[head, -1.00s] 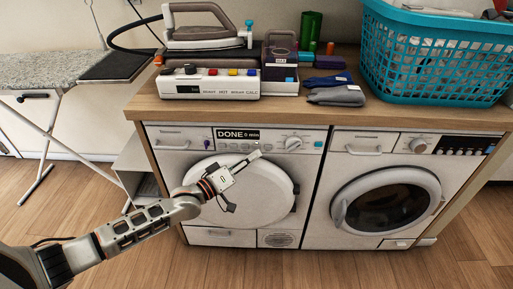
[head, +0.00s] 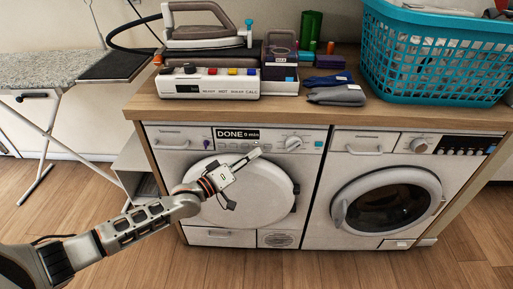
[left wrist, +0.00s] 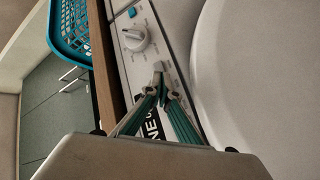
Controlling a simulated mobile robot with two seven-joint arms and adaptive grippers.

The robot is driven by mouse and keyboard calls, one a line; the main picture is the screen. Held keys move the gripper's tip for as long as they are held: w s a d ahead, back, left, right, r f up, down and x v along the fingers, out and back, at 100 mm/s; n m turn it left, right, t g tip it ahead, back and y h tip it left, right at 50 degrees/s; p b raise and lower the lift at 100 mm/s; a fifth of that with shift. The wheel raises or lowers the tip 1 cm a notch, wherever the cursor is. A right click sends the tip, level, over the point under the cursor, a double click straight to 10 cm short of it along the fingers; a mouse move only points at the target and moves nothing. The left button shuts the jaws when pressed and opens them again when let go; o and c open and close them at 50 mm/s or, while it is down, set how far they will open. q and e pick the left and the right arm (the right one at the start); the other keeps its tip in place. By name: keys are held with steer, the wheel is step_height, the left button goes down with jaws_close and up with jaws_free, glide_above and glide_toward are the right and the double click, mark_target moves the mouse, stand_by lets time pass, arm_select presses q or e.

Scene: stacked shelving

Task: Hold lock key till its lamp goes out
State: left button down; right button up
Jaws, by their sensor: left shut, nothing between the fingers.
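The left machine's control panel (head: 270,139) carries a black display (head: 238,134) reading "DONE 0 min", a round dial (head: 293,143) and a row of small keys below the display. My left gripper (head: 257,151) is shut and empty, its fingertips at the panel's lower part, just left of the dial. In the left wrist view the closed fingertips (left wrist: 160,68) lie over the panel near the dial (left wrist: 134,38), and the fingers partly hide the display (left wrist: 151,128). I cannot tell which key is the lock key, whether a fingertip touches it, or whether its lamp is lit.
The round white door (head: 240,190) of the left machine is shut below the gripper. A second machine with a dark glass door (head: 388,207) stands to the right. The wooden counter (head: 300,112) above holds an iron (head: 205,28), gloves and a teal basket (head: 430,60).

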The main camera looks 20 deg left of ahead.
arm_select(q)
steer(key=shift+w, duration=0.1)
arm_select(e)
steer(key=shift+s+a+f, duration=0.1)
steer(key=shift+s+f, duration=0.1)
steer(key=shift+s, duration=0.25)
arm_select(q)
steer(key=shift+w+a, duration=0.1)
steer(key=shift+w, duration=0.05)
arm_select(e)
steer(key=shift+w, duration=0.1)
arm_select(q)
steer(key=shift+w, duration=0.1)
arm_select(e)
steer(key=shift+w, duration=0.3)
arm_select(q)
steer(key=shift+r, duration=0.1)
arm_select(e)
steer(key=shift+s+f, duration=0.2)
steer(key=shift+s, duration=0.3)
steer(key=shift+w, duration=0.1)
steer(key=shift+w+r, duration=0.1)
